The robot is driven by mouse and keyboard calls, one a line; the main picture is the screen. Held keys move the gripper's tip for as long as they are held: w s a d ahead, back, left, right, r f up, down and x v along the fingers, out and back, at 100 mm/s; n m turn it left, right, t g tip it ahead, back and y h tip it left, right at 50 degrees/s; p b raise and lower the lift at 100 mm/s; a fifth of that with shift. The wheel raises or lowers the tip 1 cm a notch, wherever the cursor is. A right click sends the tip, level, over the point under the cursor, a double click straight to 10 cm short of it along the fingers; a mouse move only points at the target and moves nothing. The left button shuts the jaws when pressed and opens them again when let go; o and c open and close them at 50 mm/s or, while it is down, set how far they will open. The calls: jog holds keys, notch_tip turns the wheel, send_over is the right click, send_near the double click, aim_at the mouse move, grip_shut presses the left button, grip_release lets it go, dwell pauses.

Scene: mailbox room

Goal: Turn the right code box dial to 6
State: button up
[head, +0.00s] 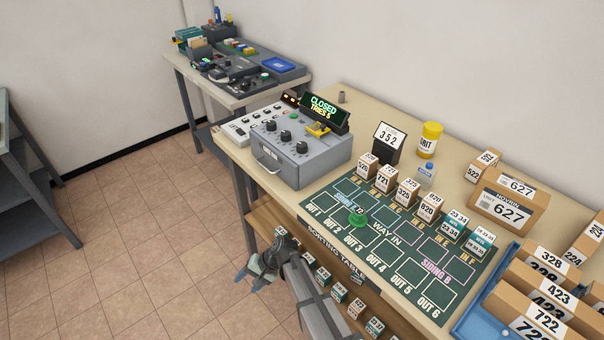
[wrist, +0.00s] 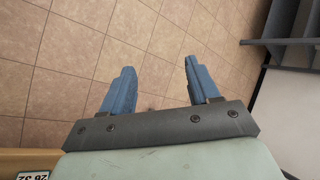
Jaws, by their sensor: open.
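The grey code box (head: 323,160) stands on the sorting table, with a handle on its front and several dark dials on its sloped top. The right dial (head: 302,147) is the dark knob nearest the box's right front edge; its setting is too small to read. A lit display (head: 324,106) behind the box reads CLOSED, TRIES 5. My gripper (head: 250,277) is open and empty, in front of the table, lower in the picture than the box and apart from it. In the wrist view the two blue fingers (wrist: 158,70) are spread over bare floor tiles.
A blue tray (head: 478,318) of parcels is at lower right. A shelf of parcels lies below the tabletop.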

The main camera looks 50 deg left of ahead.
jog(key=w+a+r, duration=0.2)
jog(key=a+r, duration=1)
jog(key=r, duration=0.5)
notch_tip(320, 180, up, 36)
jog(key=m+t+h, duration=0.4)
jog(key=m+t, duration=0.3)
jog(key=m, duration=0.1)
send_over(302, 144)
notch_tip(302, 144, down, 12)
jog(key=shift+f, duration=0.25)
jog(key=c, duration=1)
